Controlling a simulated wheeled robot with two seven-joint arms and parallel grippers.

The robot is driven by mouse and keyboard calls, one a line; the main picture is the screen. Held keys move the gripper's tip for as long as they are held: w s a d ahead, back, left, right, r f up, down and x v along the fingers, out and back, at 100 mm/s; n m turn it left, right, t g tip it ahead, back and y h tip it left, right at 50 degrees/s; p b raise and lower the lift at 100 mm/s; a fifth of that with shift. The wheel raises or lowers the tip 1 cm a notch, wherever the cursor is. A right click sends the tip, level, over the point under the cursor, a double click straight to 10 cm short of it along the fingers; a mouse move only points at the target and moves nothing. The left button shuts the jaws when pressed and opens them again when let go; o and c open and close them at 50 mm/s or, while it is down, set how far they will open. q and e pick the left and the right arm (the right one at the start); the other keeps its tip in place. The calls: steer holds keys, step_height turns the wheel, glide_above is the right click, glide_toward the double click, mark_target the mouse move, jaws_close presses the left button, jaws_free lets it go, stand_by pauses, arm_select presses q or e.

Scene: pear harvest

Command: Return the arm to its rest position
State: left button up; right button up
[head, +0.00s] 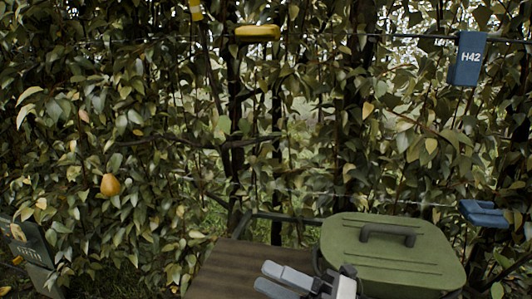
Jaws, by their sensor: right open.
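My right gripper (285,281) is low in the head view, right of the middle, with its two pale grey fingers pointing left over the brown wooden surface (222,268). The fingers are apart and nothing shows between them. The rest of the right arm is cut off by the bottom edge. My left gripper is not in view. A ripe yellow-orange pear (110,185) hangs among the leaves at the left, far from the gripper.
A green lidded box (400,262) with a dark handle stands just right of the gripper. A blue H42 tag (467,60) and a yellow piece (257,33) are on the upper wire. A blue object (484,213) is at right, a dark sign (30,247) at lower left.

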steer(key=s+d+f+m+t+h, duration=0.2)
steer(key=d+f+m+h, duration=0.2)
steer(key=f+m, duration=0.3)
steer(key=s+d+f+m+t+h, duration=0.2)
steer(key=f+m+h, duration=0.5)
steer(key=m, duration=0.5)
steer(key=s+d+f+m+t+h, duration=0.1)
steer(key=d+f+m+t+h, duration=0.2)
steer(key=m, duration=0.7)
step_height(320, 180, down, 5)
steer(key=d+h, duration=0.2)
steer(key=shift+s+d+r+t+h, duration=0.15)
steer(key=shift+s+d+t+h, duration=0.15)
steer(key=shift+s+d, duration=0.1)
steer(key=s+f+m+g, duration=0.1)
steer(key=s+f, duration=0.1)
steer(key=s+d+f+m+g, duration=0.1)
steer(key=s+f, duration=0.1)
steer(key=s+f+m+g+h, duration=0.1)
steer(key=s+f, duration=0.1)
steer(key=shift+s+d+m, duration=0.2)
steer(key=shift+s+m, duration=0.2)
steer(key=shift+c, duration=0.3)
